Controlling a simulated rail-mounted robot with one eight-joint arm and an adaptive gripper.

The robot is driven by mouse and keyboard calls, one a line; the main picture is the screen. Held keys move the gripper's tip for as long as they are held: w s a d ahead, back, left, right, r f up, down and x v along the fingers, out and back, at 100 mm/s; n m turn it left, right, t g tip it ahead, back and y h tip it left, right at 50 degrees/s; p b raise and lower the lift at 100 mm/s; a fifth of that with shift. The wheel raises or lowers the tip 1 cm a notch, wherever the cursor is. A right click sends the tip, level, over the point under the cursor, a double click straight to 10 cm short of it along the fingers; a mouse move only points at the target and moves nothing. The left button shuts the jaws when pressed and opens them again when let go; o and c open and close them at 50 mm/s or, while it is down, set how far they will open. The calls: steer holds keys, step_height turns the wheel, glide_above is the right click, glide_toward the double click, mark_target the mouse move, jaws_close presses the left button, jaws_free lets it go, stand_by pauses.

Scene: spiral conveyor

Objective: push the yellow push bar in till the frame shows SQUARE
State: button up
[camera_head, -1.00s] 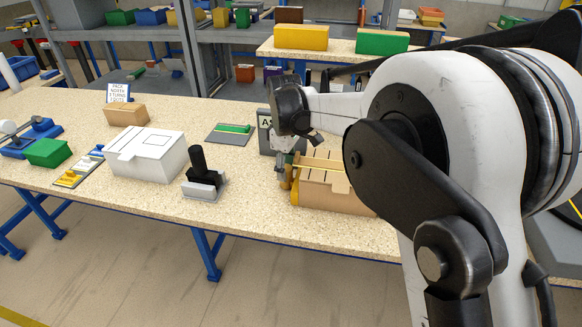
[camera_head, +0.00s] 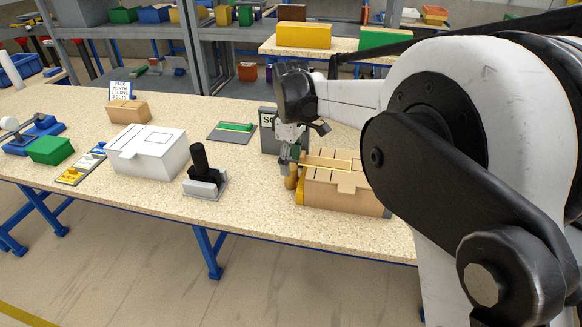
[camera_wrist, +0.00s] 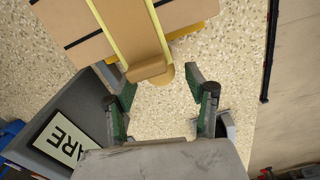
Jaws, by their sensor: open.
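The yellow push bar (camera_head: 291,181) stands at the left end of a wooden slatted box (camera_head: 345,193) on the bench. My gripper (camera_head: 290,155) is at that left end, close to the bar; contact is unclear. In the wrist view my gripper (camera_wrist: 165,90) has its two green-padded fingers spread apart, with nothing between them. A tan rounded bar end (camera_wrist: 150,68) lies just ahead of the fingertips. The grey frame (camera_head: 269,140) stands behind my gripper.
A black upright handle on a grey base (camera_head: 205,185) and a white box (camera_head: 147,153) stand left of my gripper. A green-topped grey plate (camera_head: 232,131) lies behind. A cardboard box (camera_head: 128,112) is farther left. Bare bench lies between the handle and the wooden box.

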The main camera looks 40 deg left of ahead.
mark_target(292, 167)
step_height(292, 167, up, 9)
steer(key=shift+r, duration=0.2)
stand_by(0.4)
steer(key=w+d+r+m+t+y, duration=0.1)
steer(key=d+r+m, duration=0.2)
steer(key=d, duration=0.9)
steer(key=w+d+r+m+t, duration=0.1)
steer(key=d+r+m, duration=0.2)
steer(key=d, duration=0.8)
steer(key=w+d+r+m+t+y, duration=0.1)
steer(key=w+d+r+m, duration=0.15)
steer(key=d, duration=0.95)
steer(key=s+d+f+m+t, duration=0.1)
steer(key=s+d+m, duration=0.3)
steer(key=d, duration=0.5)
steer(key=s+d+f+m+t+h, duration=0.1)
steer(key=s+d+f+m, duration=0.3)
steer(key=s+d, duration=0.4)
steer(key=s+d+f+m+t+h, duration=0.1)
steer(key=s+d+f+m+t, duration=0.1)
steer(key=s+d, duration=0.4)
steer(key=d+f+m, duration=0.1)
steer(key=d+m, duration=0.1)
steer(key=d, duration=0.2)
steer(key=shift+d, duration=0.25)
